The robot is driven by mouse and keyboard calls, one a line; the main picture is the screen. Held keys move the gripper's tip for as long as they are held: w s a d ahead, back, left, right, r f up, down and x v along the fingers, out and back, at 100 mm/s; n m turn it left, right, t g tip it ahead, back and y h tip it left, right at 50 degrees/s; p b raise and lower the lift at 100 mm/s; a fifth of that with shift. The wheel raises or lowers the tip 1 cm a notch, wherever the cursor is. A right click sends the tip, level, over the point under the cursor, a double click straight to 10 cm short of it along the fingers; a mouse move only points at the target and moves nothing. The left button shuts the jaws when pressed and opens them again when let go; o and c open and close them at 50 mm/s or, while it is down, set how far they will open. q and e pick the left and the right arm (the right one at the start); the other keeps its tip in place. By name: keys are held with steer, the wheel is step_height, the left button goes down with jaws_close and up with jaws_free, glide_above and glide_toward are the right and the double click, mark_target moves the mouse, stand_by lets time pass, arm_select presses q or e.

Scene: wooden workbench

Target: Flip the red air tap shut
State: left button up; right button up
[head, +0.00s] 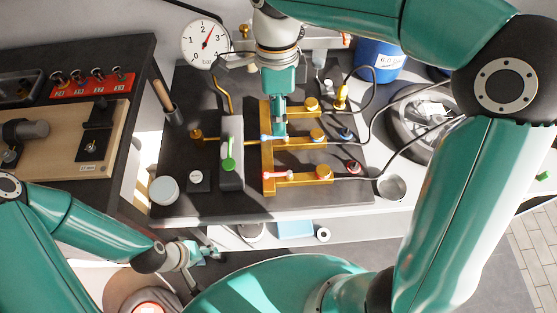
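A brass manifold (268,184) with several side branches lies on the dark panel of the bench. The red air tap (279,175) is a small red-tinted lever on the lowest branch, lying roughly along the pipe. My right gripper (279,132) points down over the middle branch, above the red tap in the picture and apart from it. Its fingers look close together, but I cannot tell if anything is between them. A blue-tinted part (265,137) shows beside its tips. My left gripper (213,252) is low, in front of the bench edge, away from the manifold; its finger opening is unclear.
A pressure gauge (205,41) is at the back. Black hoses run to fittings on the right, near a round metal dish (391,187). A white lidded jar (164,190) sits front left.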

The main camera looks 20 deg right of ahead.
mark_target(277, 175)
steer(key=s+f, duration=0.1)
steer(key=f, duration=0.4)
steer(key=s+f, duration=0.1)
steer(key=f, duration=0.4)
steer(key=s+f, duration=0.1)
steer(key=f, duration=0.4)
steer(key=shift+a, duration=0.1)
